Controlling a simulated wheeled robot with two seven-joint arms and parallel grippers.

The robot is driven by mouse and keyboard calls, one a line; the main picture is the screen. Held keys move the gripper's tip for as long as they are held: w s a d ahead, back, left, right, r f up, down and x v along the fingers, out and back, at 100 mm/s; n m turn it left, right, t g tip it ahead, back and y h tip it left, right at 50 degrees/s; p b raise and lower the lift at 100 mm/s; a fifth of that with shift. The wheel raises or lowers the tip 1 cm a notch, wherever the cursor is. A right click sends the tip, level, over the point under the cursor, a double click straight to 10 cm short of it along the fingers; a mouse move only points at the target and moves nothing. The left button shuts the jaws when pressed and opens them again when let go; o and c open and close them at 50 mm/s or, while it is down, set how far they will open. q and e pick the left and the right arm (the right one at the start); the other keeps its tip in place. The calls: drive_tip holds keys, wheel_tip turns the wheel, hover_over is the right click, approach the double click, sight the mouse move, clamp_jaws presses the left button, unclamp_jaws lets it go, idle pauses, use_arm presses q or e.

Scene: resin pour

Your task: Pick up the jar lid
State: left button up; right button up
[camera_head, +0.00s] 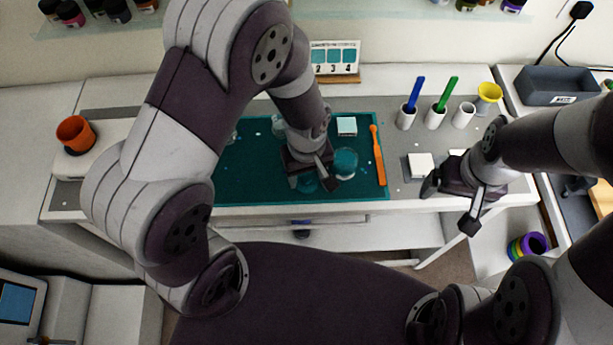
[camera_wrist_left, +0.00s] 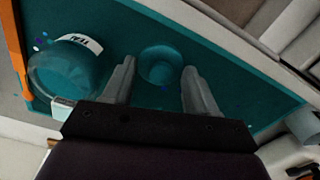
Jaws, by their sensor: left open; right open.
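The jar lid (camera_wrist_left: 160,66) is a clear round disc on the teal mat (camera_wrist_left: 215,55). In the left wrist view it shows between the two finger tips of my left gripper (camera_wrist_left: 158,70), which is open and empty. In the head view the lid (camera_head: 307,184) is partly covered by my left gripper (camera_head: 313,182). A clear jar (camera_wrist_left: 62,70) with a white label stands beside the gripper; it also shows in the head view (camera_head: 345,160). I cannot tell whether the fingers touch the lid. My right gripper (camera_head: 450,207) is open and empty near the bench's front edge.
An orange tool (camera_head: 378,155) lies at the mat's right edge. White holders with a blue pen (camera_head: 416,92) and a green pen (camera_head: 447,93) stand behind my right gripper. A yellow funnel (camera_head: 488,92), a grey bin (camera_head: 555,85) and an orange cup (camera_head: 74,132) are farther off.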

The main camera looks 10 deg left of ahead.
use_arm(q)
drive_tip(key=shift+s, duration=0.1)
clamp_jaws()
drive_tip(key=shift+r, duration=0.1)
